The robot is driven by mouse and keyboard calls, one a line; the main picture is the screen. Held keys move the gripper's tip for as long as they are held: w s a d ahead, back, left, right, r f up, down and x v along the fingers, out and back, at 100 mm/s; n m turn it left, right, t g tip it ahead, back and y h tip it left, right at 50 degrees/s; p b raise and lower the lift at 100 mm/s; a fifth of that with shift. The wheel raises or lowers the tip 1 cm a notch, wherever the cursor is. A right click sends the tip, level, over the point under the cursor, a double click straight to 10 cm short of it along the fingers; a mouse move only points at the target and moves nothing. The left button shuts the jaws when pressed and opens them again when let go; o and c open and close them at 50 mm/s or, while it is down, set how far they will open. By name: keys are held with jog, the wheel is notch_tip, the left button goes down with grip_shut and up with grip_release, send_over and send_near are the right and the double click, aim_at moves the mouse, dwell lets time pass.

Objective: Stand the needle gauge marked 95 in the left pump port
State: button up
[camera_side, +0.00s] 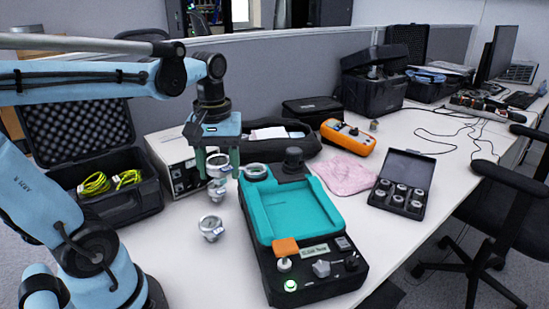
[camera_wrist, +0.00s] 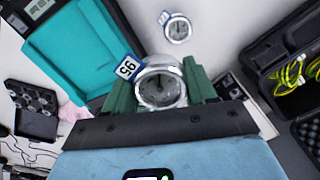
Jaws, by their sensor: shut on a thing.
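My gripper (camera_side: 218,163) is shut on a round silver needle gauge (camera_side: 217,186) and holds it above the table, left of the pump. In the wrist view the gauge (camera_wrist: 160,86) sits between the green fingers (camera_wrist: 162,92), dial facing the camera, with a blue-and-white tag reading 95 beside it. The teal-and-black pump (camera_side: 258,222) stands to the right. A round silver fitting (camera_side: 256,172) is at its back left corner; I cannot tell whether it is the bare left port. A black knob-like part (camera_side: 293,160) is at its back right.
A second gauge (camera_side: 211,228) stands on the table below my gripper and left of the pump. A grey instrument box (camera_side: 178,168) and an open black case with yellow cable (camera_side: 110,183) are behind left. A case of small round parts (camera_side: 401,190) and pink cloth (camera_side: 343,174) lie right.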

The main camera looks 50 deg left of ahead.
send_near(256, 171)
jog(key=s+r, duration=0.1)
jog(key=shift+w+d+f, duration=0.1)
jog(key=shift+w+f, duration=0.1)
jog(key=shift+f, duration=1.45)
jog(key=shift+w+f, duration=0.2)
jog(key=shift+f, duration=1.45)
jog(key=shift+f, duration=0.65)
